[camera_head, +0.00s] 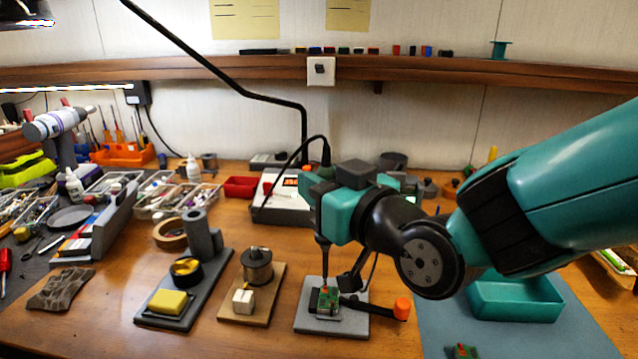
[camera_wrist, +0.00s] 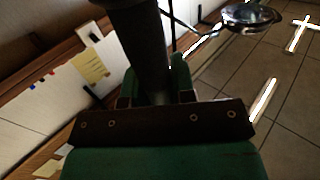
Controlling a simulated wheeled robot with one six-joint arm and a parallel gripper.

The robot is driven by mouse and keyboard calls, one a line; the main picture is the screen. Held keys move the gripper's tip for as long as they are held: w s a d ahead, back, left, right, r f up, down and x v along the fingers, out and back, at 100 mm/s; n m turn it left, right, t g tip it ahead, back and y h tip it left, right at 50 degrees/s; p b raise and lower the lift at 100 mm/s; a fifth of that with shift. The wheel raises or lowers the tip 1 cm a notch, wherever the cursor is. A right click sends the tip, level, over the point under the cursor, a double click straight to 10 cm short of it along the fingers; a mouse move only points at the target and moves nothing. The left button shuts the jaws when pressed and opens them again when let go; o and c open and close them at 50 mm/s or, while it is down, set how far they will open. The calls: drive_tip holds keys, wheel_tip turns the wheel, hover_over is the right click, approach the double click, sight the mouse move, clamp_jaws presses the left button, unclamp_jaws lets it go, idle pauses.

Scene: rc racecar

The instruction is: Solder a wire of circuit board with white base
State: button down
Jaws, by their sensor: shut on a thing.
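My gripper (camera_head: 328,212) is teal and shut on the dark handle of a soldering iron (camera_head: 323,250). In the wrist view the handle (camera_wrist: 143,45) is a thick dark cylinder between the green fingers (camera_wrist: 160,88). The iron is upright, its narrow end pointing down over a small green circuit board (camera_head: 328,301). That board sits in a black clamp with an orange knob (camera_head: 402,307) on a light grey-white base (camera_head: 345,327). The tip is at or just above the board; I cannot tell whether it touches. The wire is too small to make out.
To the left are a solder spool (camera_head: 257,266) on a wooden base and an iron stand (camera_head: 200,236) with a yellow sponge (camera_head: 167,302). A teal tray (camera_head: 515,300) and another green board (camera_head: 462,352) are on a blue mat at right. A cord rises behind my gripper.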

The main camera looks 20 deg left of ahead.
sight(328, 155)
drive_tip(key=shift+f+b, duration=0.75)
drive_tip(key=shift+b, duration=0.25)
idle(2.8)
drive_tip(key=shift+r+p, duration=1.75)
drive_tip(key=shift+r, duration=1.4)
drive_tip(key=shift+f, duration=0.1)
